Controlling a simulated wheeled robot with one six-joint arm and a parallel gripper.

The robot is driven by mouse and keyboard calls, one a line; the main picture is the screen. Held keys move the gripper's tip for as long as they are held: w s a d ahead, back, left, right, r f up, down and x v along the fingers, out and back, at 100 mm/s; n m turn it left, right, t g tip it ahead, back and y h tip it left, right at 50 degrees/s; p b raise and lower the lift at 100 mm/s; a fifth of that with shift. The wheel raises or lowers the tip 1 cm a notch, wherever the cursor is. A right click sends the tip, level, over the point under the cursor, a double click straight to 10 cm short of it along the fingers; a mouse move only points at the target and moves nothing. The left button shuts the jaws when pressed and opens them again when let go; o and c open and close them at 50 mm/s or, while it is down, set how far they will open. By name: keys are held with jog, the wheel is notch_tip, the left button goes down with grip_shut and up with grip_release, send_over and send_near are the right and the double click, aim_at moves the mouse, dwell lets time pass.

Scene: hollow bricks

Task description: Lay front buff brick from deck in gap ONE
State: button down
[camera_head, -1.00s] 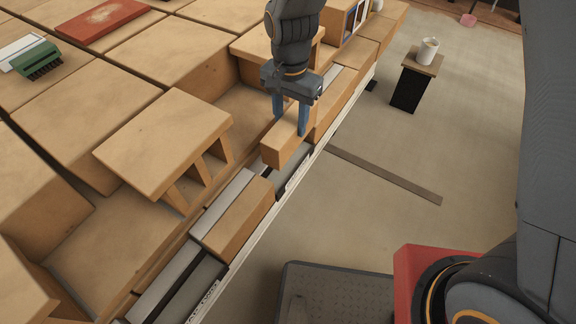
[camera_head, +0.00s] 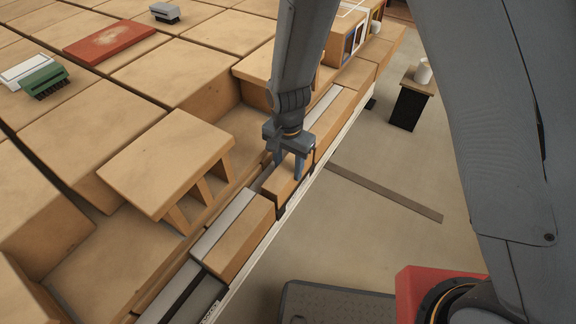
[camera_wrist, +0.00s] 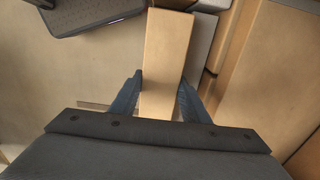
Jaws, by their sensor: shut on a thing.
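The buff brick (camera_head: 283,192) is held in my gripper (camera_head: 288,166), with one blue finger on each side. It sits low over the gap in the front course, lined up with the row. A laid buff brick (camera_head: 240,238) is at its near end and another (camera_head: 335,123) at its far end. I cannot tell whether it touches the bed. In the wrist view the held brick (camera_wrist: 166,62) runs straight out between the fingers (camera_wrist: 160,98). The gap's label is mostly hidden in the head view.
Another open slot (camera_head: 195,300) with a partly visible label lies nearer along the row. A buff block on legs (camera_head: 165,155) stands left. A green brush (camera_head: 42,82) and a red slab (camera_head: 108,40) lie on the deck. A small stand with a white mug (camera_head: 423,72) is at right.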

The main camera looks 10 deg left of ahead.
jog(key=shift+f, duration=0.15)
jog(key=c, duration=1)
grip_release()
notch_tip(320, 180, up, 12)
jog(key=b, duration=0.1)
jog(key=shift+r, duration=0.2)
jog(key=shift+d, duration=0.1)
jog(key=s+d+r+n, duration=0.1)
jog(key=s+d+r, duration=0.1)
jog(key=d, duration=0.7)
jog(key=s+d+r+n, duration=0.2)
jog(key=s+d, duration=0.2)
jog(key=d, duration=0.5)
jog(key=s+d+r+n, duration=0.1)
jog(key=s+d+r, duration=0.1)
jog(key=d, duration=0.8)
jog(key=shift+s+r+n, duration=0.3)
jog(key=shift+s, duration=0.3)
